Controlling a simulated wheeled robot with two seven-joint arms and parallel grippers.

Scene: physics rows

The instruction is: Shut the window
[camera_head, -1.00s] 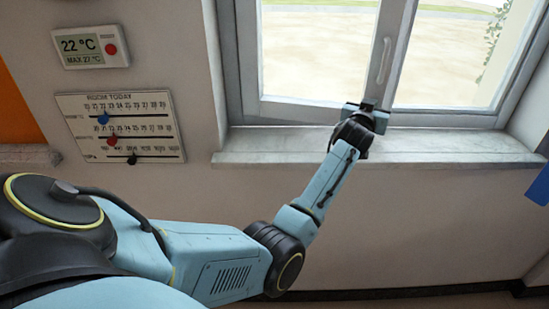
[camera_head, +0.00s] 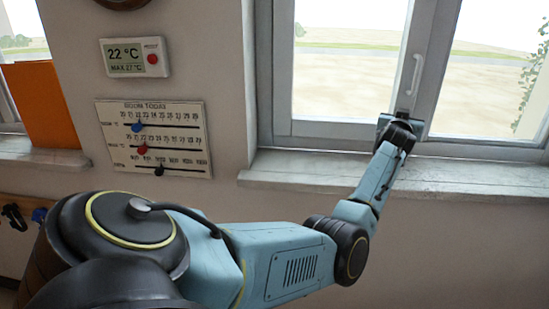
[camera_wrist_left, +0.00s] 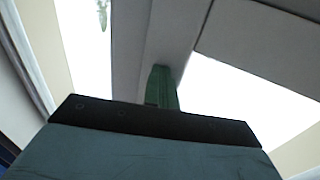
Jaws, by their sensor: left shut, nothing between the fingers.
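The window (camera_head: 433,75) has a pale grey frame and glass panes, and it fills the upper right of the head view. A light upright handle (camera_head: 415,75) sits on its middle upright. My left gripper (camera_head: 403,112) is shut and empty at the foot of that upright, below the handle, just above the sill. In the left wrist view its green fingers (camera_wrist_left: 162,86) are together against or very near the grey upright (camera_wrist_left: 160,40). I cannot tell whether they touch it, or whether a gap is left at the sash. My right gripper is not in view.
A stone sill (camera_head: 330,175) runs below the window. On the wall to the left are a thermostat display (camera_head: 135,57) and a slider board (camera_head: 155,140). An orange panel (camera_head: 42,105) stands at the far left. The sill shows no loose objects.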

